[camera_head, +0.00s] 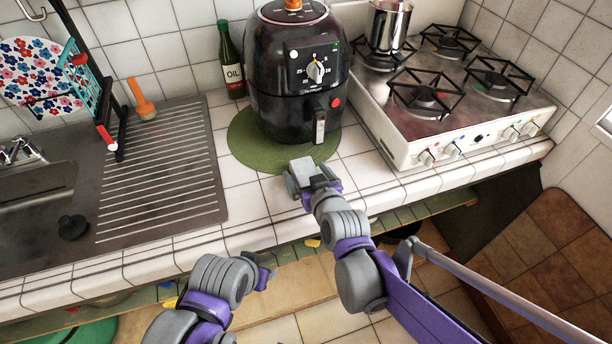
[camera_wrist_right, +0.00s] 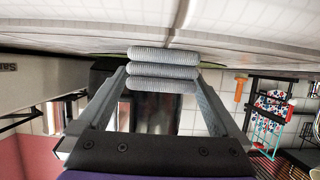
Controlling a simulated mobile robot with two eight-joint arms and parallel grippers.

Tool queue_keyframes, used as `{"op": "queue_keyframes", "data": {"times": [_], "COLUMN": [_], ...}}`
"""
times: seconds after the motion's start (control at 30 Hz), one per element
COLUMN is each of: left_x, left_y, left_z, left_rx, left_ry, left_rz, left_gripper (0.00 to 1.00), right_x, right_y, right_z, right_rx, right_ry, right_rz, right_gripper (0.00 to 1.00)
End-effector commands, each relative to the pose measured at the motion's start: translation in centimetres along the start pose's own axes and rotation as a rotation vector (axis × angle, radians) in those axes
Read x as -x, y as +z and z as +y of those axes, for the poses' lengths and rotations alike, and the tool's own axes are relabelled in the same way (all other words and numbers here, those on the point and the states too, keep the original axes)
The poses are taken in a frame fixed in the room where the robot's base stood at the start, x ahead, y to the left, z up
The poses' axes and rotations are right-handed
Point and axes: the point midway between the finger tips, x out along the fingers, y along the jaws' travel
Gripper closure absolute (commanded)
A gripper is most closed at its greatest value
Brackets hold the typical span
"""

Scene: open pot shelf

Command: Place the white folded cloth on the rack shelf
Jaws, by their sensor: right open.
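The white folded cloth (camera_wrist_right: 162,70) shows in the right wrist view as a stack of ribbed, pale grey-white folds. It lies between the fingertips of my right gripper (camera_wrist_right: 162,82), and I cannot tell whether they touch it. In the head view my right gripper (camera_head: 312,176), open, is over the counter's front part, before the black air fryer; the cloth is not clear there. My left gripper (camera_head: 264,276) is low, in front of the counter's edge, and its jaws do not show clearly. A wooden shelf (camera_head: 305,318) shows below the counter; I cannot tell if it is the rack shelf.
The air fryer (camera_head: 296,75) stands on a round green mat (camera_head: 248,150), with an oil bottle (camera_head: 231,62) behind left. A gas stove (camera_head: 440,130) is at the right. At the left are a sink (camera_head: 30,200) and ridged drainboard (camera_head: 165,190). The counter beside the drainboard is clear.

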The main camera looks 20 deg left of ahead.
Motion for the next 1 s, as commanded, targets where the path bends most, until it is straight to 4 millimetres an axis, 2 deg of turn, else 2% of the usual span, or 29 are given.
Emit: {"op": "queue_keyframes", "data": {"times": [0.13,0.4,0.87,0.9,1.0], "left_x": [-0.07,-0.07,-0.07,-0.07,-0.07], "left_y": [0.04,0.04,0.04,0.04,0.04], "left_z": [0.0,0.0,0.0,0.0,0.0], "left_rx": [0.0,0.0,0.0,0.0,0.0], "left_ry": [0.0,0.0,0.0,0.0,0.0], "left_rz": [0.0,0.0,0.0,0.0,0.0], "left_gripper": [0.48,0.48,0.48,0.48,0.48], "right_x": [-1.39,-1.53,-1.52,-1.51,-1.51], "right_y": [-0.02,-0.02,-0.04,-0.04,-0.04], "right_z": [0.03,0.03,0.03,0.03,0.03], "right_rx": [-0.001,-0.001,-0.001,-0.001,-0.001], "right_ry": [0.0,0.0,0.0,0.0,0.0], "right_rz": [0.0,0.0,0.0,0.0,0.0], "right_gripper": [0.0,0.02,0.85,0.88,0.88]}}
